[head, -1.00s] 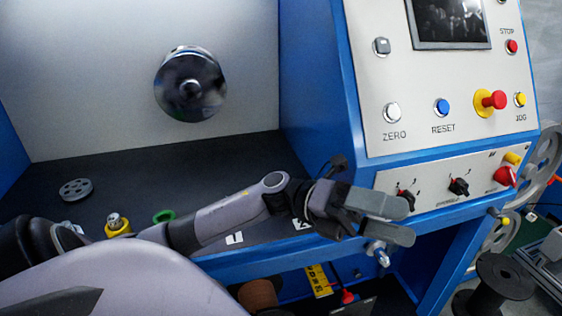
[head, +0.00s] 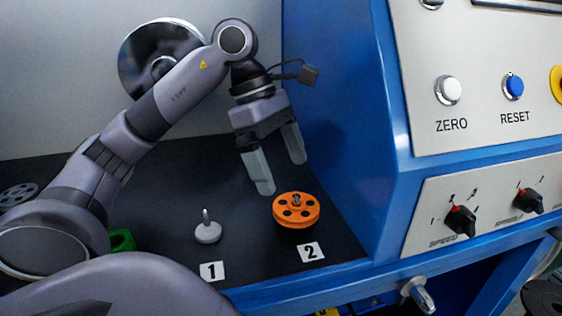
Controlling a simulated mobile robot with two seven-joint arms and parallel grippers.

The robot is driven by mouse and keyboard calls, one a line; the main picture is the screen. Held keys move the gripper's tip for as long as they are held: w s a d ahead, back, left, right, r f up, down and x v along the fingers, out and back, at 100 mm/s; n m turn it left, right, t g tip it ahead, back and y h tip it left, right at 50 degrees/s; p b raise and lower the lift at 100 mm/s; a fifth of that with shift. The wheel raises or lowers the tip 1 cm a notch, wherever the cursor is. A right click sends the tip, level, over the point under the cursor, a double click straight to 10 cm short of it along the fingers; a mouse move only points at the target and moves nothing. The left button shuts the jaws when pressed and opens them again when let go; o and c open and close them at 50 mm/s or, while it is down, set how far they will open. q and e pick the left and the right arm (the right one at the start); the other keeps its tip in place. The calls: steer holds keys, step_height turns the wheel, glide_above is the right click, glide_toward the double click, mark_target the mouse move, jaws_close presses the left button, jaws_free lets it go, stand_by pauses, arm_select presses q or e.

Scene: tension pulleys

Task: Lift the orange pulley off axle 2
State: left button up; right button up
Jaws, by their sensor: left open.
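The orange pulley (head: 283,213) sits flat on axle 2 in the head view, and the axle's metal tip (head: 296,199) shows in its hub. The label 2 (head: 311,252) lies in front of it. My left gripper (head: 281,176) is open and empty, fingers pointing down, above and slightly behind and left of the pulley, apart from it. Axle 1 (head: 207,230) is a bare pin on a pale round base, left of the pulley, with its label 1 (head: 212,271) in front. My right gripper is not in view.
A green ring-like part (head: 121,240) is partly hidden behind my left arm. A grey pulley (head: 18,194) lies at the far left. The blue control panel side (head: 375,150) stands close on the right.

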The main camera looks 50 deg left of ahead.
mark_target(294, 199)
arm_select(q)
steer(key=shift+a+f, duration=0.15)
steer(key=shift+f, duration=0.1)
steer(key=b+x, duration=0.1)
steer(key=x, duration=0.5)
steer(key=shift+f, duration=0.3)
steer(key=shift+r, duration=0.1)
steer(key=c, duration=1)
